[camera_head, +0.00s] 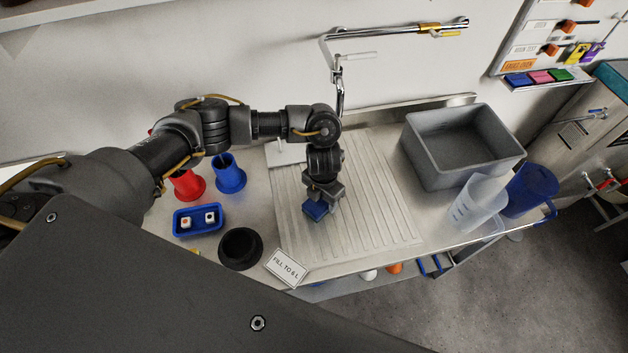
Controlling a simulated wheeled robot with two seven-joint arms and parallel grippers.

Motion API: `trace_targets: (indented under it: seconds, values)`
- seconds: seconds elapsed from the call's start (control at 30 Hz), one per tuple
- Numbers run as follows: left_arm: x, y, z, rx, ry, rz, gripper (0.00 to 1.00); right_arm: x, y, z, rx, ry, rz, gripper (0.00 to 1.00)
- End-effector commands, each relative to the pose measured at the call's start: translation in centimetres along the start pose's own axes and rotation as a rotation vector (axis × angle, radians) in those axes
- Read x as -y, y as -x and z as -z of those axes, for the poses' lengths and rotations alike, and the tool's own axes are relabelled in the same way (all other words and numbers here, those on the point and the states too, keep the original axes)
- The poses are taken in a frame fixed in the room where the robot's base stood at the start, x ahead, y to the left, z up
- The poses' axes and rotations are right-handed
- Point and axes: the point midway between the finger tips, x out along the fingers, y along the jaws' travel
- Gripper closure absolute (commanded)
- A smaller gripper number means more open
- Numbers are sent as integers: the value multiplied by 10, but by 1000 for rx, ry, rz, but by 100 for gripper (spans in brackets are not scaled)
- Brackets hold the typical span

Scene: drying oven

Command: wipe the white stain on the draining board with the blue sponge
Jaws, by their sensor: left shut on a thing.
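My left gripper (322,205) points down over the ribbed draining board (378,200) and is shut on the blue sponge (314,212). The sponge is at the left-middle part of the board; I cannot tell whether it touches the surface. I cannot make out the white stain on the board; the arm and gripper hide part of the board. My right gripper is not in view.
A grey basin (461,140) stands right of the board, with a clear jug (475,203) and a blue jug (529,190) in front. Left are a red cup (187,185), a blue cup (229,175), a blue tray (197,231), a black round thing (240,248) and a sign (287,267). A tap (337,75) rises behind.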

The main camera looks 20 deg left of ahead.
Motion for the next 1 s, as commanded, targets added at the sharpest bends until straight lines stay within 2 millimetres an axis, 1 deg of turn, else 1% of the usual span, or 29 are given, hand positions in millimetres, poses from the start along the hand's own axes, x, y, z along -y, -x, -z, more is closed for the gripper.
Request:
trace_targets:
  seconds: [0.03,0.1,0.23,0.47,0.6,0.7,0.8,1.0]
  values:
    - [-1,13,-1,4,0,-4,78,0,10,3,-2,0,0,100]
    - [-2,26,-2,5,0,-5,78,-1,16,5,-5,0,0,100]
    - [0,37,-2,3,0,-4,78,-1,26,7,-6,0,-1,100]
    - [0,57,-2,3,0,-4,78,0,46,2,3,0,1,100]
    - [-1,70,-1,3,1,-4,78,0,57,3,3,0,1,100]
    - [-1,78,-1,3,1,-4,78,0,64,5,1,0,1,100]
    - [-1,82,-1,3,2,-4,78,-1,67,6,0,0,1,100]
    - [-1,81,-1,3,2,-4,78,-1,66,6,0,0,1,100]
